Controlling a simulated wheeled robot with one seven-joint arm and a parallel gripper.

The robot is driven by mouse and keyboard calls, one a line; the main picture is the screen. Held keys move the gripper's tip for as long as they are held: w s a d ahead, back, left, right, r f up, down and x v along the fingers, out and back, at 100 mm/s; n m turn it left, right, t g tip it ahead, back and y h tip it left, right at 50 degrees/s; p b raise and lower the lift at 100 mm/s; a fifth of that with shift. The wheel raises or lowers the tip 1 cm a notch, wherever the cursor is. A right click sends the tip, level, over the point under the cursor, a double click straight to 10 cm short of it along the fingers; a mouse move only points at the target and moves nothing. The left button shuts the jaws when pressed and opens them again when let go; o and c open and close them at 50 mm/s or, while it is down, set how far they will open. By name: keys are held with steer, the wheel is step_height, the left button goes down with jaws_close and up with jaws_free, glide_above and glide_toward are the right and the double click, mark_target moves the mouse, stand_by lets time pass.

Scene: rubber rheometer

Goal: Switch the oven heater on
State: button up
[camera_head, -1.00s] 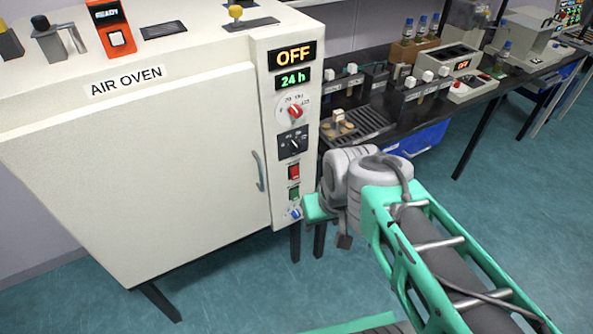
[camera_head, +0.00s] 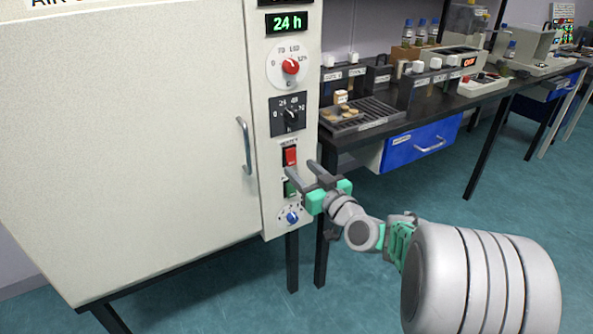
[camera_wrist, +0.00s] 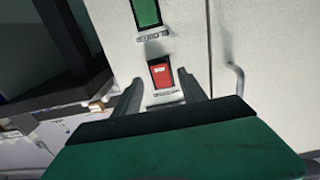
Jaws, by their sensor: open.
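The white air oven (camera_head: 150,150) stands at the left with a control strip on its right side. A red rocker switch (camera_head: 290,156), apparently the heater switch, sits on the strip below the dials. My gripper (camera_head: 301,168) is open and empty in front of the strip, its fingers pointing at it close to the red switch. In the wrist view the red switch (camera_wrist: 161,75) shows between the two fingertips (camera_wrist: 158,90). I cannot tell whether a finger touches the panel. A green switch (camera_head: 290,188) lies below the red one, partly behind a finger.
A red dial (camera_head: 291,66), a black dial (camera_head: 291,114) and a blue knob (camera_head: 292,217) share the strip. The oven door handle (camera_head: 245,145) juts out to the left. A black bench (camera_head: 385,125) with instruments and a blue drawer (camera_head: 420,143) stands to the right.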

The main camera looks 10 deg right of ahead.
mark_target(292, 161)
steer(key=shift+x, duration=1.6)
steer(key=shift+c, duration=0.3)
jaws_close()
